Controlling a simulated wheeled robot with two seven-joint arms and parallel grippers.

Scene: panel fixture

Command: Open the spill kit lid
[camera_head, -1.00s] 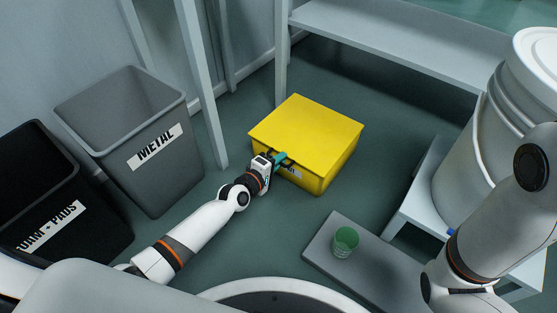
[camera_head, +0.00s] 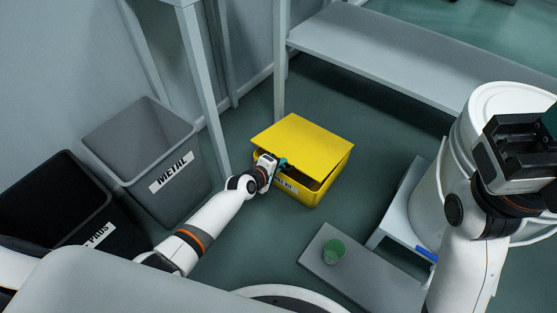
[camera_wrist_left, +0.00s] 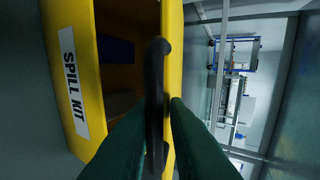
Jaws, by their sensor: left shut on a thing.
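The yellow spill kit box (camera_head: 310,192) stands on the floor in the middle of the head view, its lid (camera_head: 303,143) tilted up a little with a dark gap along the front. My left gripper (camera_head: 281,163) is at the lid's front edge. In the left wrist view, my left fingers (camera_wrist_left: 160,118) are shut on the dark lid handle (camera_wrist_left: 154,85) beside the yellow lid edge (camera_wrist_left: 172,60). The dark inside of the box and the SPILL KIT label show there too. My right gripper (camera_head: 520,150) is raised at the right edge, partly cut off; its jaw state is unclear.
A grey METAL bin (camera_head: 150,160) and a black bin (camera_head: 50,200) stand on the left. A grey slab (camera_head: 365,275) with a green cup (camera_head: 334,252) lies in front right. A white bucket (camera_head: 455,150) is on the right; a shelf (camera_head: 400,55) is behind.

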